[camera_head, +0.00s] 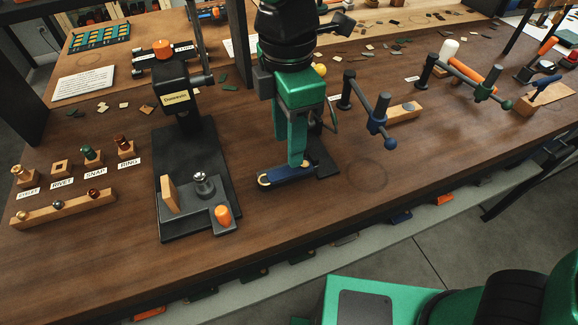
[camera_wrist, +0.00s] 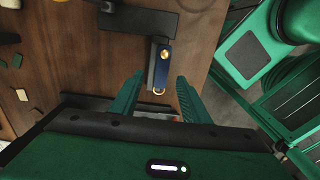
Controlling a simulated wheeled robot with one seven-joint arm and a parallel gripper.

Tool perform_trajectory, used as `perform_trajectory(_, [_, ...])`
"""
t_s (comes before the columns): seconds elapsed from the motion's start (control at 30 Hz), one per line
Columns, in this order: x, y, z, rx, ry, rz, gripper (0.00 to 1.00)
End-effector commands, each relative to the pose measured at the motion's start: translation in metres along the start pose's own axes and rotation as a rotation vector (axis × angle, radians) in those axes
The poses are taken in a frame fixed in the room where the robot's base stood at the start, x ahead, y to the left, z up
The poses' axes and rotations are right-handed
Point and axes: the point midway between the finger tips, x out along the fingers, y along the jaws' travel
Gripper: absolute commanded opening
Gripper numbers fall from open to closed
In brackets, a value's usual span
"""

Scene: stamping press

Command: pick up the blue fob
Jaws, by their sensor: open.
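The blue fob (camera_head: 288,176) is a dark blue strip with a brass ring at its left end in the head view. In the wrist view the open fingers (camera_wrist: 160,77) stand either side of the ring end, with gaps visible. The fingers hide part of the fob in the head view.
A black press (camera_head: 185,140) with an orange knob stands left of the fob. A wooden rail (camera_head: 62,209) and labelled stamps are at far left. Blue (camera_head: 377,120) and green (camera_head: 484,90) clamp-like fixtures stand to the right. The bench front right of the fob is clear.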

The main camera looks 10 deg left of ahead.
Motion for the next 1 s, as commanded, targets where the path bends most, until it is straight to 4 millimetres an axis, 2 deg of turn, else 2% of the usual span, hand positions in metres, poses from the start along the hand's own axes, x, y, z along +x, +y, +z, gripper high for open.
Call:
perform_trajectory(0.17, [0.011, -0.001, 0.000, -0.001, -0.001, -0.002, 0.42])
perform_trajectory(0.5, [0.053, -0.004, 0.004, -0.001, 0.000, -0.001, 0.42])
perform_trajectory(0.8, [0.058, -0.004, 0.004, 0.000, 0.000, 0.000, 0.42])
perform_trajectory(0.83, [0.058, -0.004, 0.004, 0.000, 0.000, 0.000, 0.40])
perform_trajectory(1.0, [0.058, -0.004, 0.004, 0.000, 0.000, 0.000, 0.00])
